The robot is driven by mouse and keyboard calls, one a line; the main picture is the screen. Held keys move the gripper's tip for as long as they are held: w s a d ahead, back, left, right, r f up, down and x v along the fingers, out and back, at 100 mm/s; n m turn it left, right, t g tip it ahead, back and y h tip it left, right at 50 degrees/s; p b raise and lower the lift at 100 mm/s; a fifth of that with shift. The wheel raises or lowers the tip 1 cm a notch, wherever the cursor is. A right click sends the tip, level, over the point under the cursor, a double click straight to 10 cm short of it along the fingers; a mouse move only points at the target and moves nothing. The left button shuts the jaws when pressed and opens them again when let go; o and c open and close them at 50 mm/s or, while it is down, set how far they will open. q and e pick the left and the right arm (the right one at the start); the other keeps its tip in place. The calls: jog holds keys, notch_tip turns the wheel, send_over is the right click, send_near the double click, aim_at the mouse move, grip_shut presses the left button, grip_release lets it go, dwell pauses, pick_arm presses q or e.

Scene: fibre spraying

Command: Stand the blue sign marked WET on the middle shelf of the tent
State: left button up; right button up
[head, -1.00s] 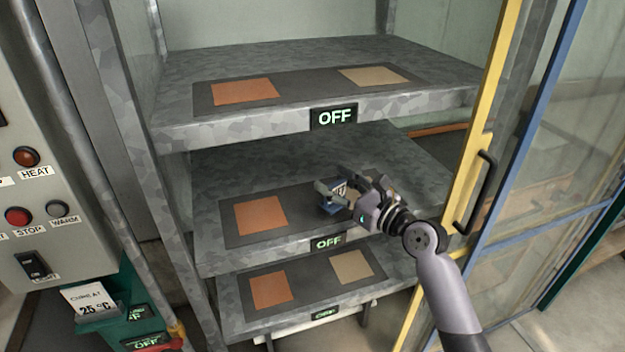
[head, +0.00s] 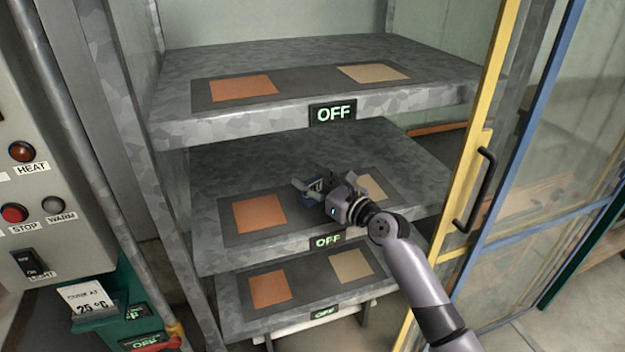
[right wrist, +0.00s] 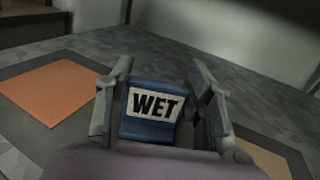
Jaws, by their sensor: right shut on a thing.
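The blue sign with a white panel reading WET (right wrist: 153,105) is between the fingers of my right gripper (right wrist: 160,95) in the right wrist view, which is shut on it. In the head view the right gripper (head: 316,190) is over the middle shelf (head: 300,150), between its orange square and its tan square. Only a little of the blue sign (head: 312,197) shows there, the rest hidden by the gripper. I cannot tell whether the sign touches the shelf. My left gripper is not in view.
The middle shelf has an orange square (head: 259,214) and a tan square (head: 378,187) on a dark mat. The top shelf (head: 300,50) lies above, and a lower shelf (head: 235,310) below. A yellow-framed door (head: 487,100) stands open at right. A control panel (head: 45,180) is at left.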

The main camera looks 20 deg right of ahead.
jog(key=o, duration=1.1)
jog(key=shift+o, duration=0.2)
jog(key=v, duration=1.2)
